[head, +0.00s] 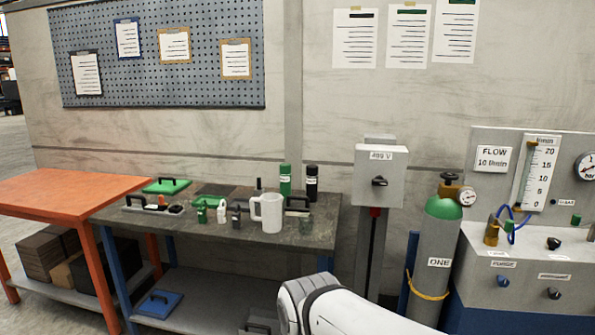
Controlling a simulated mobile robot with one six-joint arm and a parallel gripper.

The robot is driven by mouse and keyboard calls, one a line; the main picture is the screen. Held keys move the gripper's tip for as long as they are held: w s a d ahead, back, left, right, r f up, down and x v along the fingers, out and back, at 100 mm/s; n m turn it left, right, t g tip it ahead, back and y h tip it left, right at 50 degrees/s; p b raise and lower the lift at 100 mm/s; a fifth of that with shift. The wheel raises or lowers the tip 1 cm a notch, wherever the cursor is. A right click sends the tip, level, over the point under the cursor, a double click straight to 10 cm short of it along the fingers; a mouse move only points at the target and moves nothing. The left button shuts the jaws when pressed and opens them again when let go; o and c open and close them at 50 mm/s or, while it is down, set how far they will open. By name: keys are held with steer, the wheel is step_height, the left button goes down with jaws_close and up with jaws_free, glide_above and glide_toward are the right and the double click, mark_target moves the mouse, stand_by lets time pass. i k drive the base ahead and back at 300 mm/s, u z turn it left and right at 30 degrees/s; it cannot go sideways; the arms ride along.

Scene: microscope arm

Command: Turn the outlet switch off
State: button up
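I cannot tell for sure which control is the outlet switch. A grey box (381,172) marked "480 V" stands on a post beside the workbench, with a black rotary knob (379,182) on its front. On the gas panel at the right are several more black knobs, one on top (554,243), one at the front left (503,281) and one at the front right (554,293). The front left one has a label that seems to read "PURGE"; the front right label is too small to read. A white link of my arm shows at the bottom middle, but my gripper is out of view.
A grey cylinder (437,255) marked "ONE", with a green top and gauge, stands between the box and the gas panel. The dark workbench (330,228) holds a white mug (267,212), bottles and tools. An orange table (65,192) is at the left.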

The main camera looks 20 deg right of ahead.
mark_target(378, 180)
steer(key=i, duration=1.4)
steer(key=z, duration=1.15)
